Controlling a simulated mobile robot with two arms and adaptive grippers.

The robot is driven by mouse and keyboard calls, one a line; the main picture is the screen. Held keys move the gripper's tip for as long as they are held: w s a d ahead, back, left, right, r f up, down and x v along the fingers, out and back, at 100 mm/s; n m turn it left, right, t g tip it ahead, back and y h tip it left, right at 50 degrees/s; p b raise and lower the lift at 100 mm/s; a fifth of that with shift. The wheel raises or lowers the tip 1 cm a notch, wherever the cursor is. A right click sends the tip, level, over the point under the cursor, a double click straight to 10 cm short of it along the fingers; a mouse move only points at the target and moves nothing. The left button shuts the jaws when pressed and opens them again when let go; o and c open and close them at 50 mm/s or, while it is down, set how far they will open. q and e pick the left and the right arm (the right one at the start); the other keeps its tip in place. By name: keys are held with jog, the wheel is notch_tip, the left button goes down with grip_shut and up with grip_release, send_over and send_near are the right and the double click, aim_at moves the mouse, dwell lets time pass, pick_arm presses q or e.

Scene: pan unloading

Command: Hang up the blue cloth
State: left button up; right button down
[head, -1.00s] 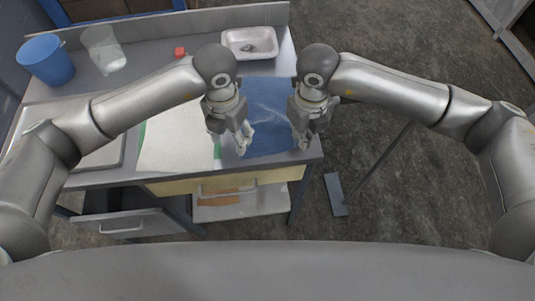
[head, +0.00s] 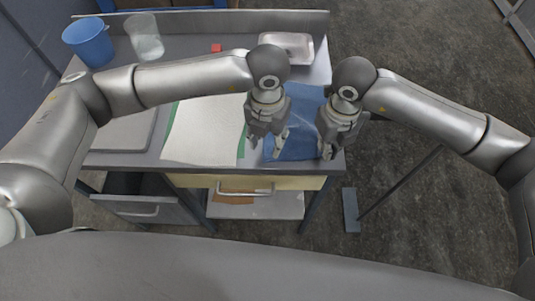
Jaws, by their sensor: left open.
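The blue cloth (head: 299,125) lies spread on the right end of the grey table, partly hidden by my grippers. My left gripper (head: 266,151) points down over the left part of the cloth, with its fingers apart. I cannot tell whether its tips touch the cloth. My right gripper (head: 334,152) points down at the cloth's right side, close to the table's right edge. Its fingers are small and overlap in the picture, so I cannot tell whether they hold the cloth's edge.
A white cloth with green edges (head: 200,130) lies left of the blue cloth. A metal tray (head: 287,47), a red block (head: 216,47), a clear container (head: 145,38) and a blue bucket (head: 89,42) stand toward the back. An open drawer (head: 145,209) juts out below. The right floor (head: 420,190) is mostly clear.

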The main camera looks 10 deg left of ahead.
aim_at(267, 157)
pick_arm(q)
jog(key=shift+f, duration=2.8)
jog(key=shift+c, duration=0.4)
jog(key=shift+f, duration=0.1)
grip_shut()
jog(key=shift+r, duration=2.6)
